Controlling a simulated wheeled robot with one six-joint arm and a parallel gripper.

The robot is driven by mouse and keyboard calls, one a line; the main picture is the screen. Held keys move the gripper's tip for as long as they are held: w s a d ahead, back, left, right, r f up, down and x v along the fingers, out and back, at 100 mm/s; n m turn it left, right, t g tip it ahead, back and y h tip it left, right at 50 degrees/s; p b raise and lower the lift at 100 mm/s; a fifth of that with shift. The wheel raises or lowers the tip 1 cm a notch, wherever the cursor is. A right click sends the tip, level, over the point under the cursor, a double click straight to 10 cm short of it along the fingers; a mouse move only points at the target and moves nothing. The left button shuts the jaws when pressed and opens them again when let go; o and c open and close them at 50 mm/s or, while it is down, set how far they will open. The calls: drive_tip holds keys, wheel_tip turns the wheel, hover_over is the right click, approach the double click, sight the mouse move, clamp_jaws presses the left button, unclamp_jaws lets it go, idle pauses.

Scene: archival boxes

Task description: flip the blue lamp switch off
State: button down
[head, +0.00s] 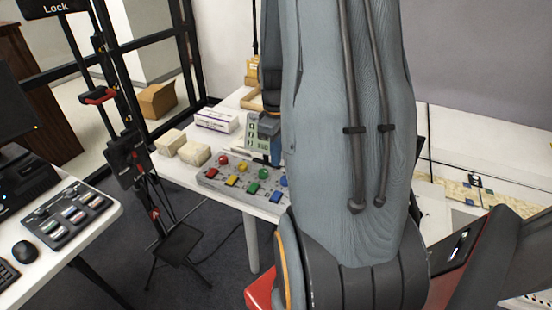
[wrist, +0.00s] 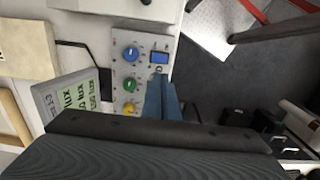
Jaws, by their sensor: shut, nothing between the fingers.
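The grey control panel (head: 232,184) lies on the white table, with round red, yellow, green and blue caps and square coloured switches in front of them. The blue square switch (head: 277,195) is at its right end; in the wrist view the blue switch (wrist: 159,57) sits beside the round blue cap (wrist: 131,53). I cannot tell its position or whether the blue lamp is lit. My gripper (head: 275,155) is shut and empty above the panel. In the wrist view its blue fingertips (wrist: 160,80) appear just below the blue switch; contact cannot be told. They hide the green switch.
A meter with a display (head: 262,133) stands behind the panel. Cream blocks (head: 194,153) and a white-purple box (head: 216,120) lie to its left. A black stand (head: 132,165) stands left of the table. My arm hides much of the table's right side.

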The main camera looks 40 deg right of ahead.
drive_tip(key=s+a+m+b, duration=0.1)
drive_tip(key=a+m+b, duration=0.1)
drive_tip(key=a, duration=1)
drive_tip(key=s+a+r+m+t+b, duration=0.1)
drive_tip(key=s+a+m+b, duration=0.1)
drive_tip(key=a, duration=1.1)
drive_tip(key=shift+a+r+m+b, duration=0.15)
drive_tip(key=shift+r+m+b, duration=0.15)
drive_tip(key=shift+b, duration=0.3)
